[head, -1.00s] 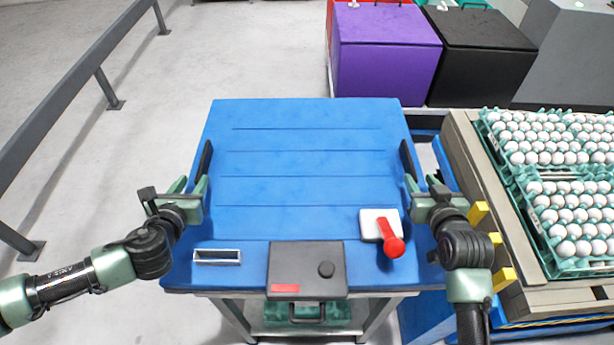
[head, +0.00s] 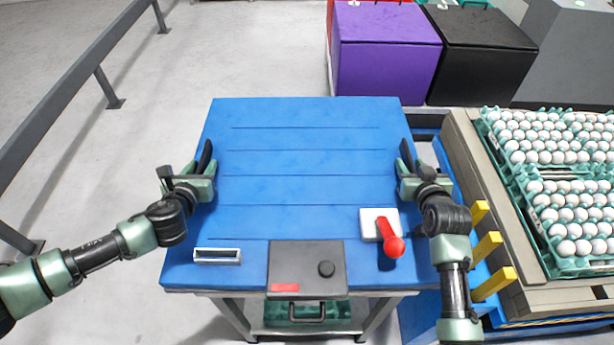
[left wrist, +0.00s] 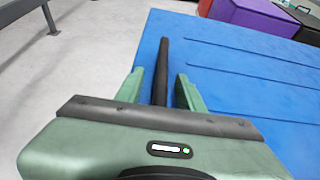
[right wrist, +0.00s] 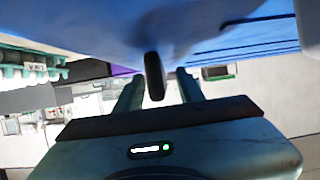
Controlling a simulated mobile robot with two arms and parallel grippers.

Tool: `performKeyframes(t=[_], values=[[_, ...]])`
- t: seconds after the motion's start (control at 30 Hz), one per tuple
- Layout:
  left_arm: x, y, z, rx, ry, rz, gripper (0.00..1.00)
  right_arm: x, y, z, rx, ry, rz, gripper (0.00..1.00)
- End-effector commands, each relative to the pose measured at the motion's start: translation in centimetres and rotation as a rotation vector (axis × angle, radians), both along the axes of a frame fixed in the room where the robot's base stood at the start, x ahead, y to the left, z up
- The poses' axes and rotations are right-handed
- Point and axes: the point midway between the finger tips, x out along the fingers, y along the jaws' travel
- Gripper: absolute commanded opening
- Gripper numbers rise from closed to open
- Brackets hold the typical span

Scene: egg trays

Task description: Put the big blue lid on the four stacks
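The big blue lid (head: 300,165) is a broad grooved blue panel lying flat on the worktable, with a black bar handle at each side edge. My left gripper (head: 203,168) is at the left handle; in the left wrist view the black handle (left wrist: 161,70) stands between its parted fingers. My right gripper (head: 405,166) is at the right handle; in the right wrist view that handle (right wrist: 154,76) also lies between parted fingers. The egg stacks stand at the right, green trays (head: 514,178) full of white eggs; not all of them are in view.
A red-handled device (head: 393,246), a dark box (head: 305,263) and a small metal frame (head: 217,255) sit along the table's front. Yellow blocks (head: 487,252) edge the egg pallet. Purple (head: 387,68) and black (head: 478,65) boxes stand behind. A grey rail (head: 60,110) runs left; the floor between is clear.

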Motion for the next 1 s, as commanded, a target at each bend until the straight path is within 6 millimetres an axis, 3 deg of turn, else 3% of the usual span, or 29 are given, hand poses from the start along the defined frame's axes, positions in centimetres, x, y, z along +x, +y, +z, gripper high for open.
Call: performKeyframes(t=[0.07,0.17,0.2,1.0], values=[[-0.03,-0.01,-0.01,0.000,0.000,0.000,0.33,-0.02,0.00,0.00,0.000,0.000,0.000,0.33],[-0.04,0.00,-0.01,0.000,0.000,0.000,0.05,-0.03,-0.01,-0.01,0.000,0.000,0.000,0.05],[-0.04,0.00,-0.01,0.000,0.000,0.000,0.00,-0.04,-0.01,-0.01,0.000,0.000,0.000,0.00],[-0.06,0.03,-0.03,0.000,0.001,0.001,0.00,-0.05,-0.04,-0.03,0.000,0.001,-0.001,0.00]])
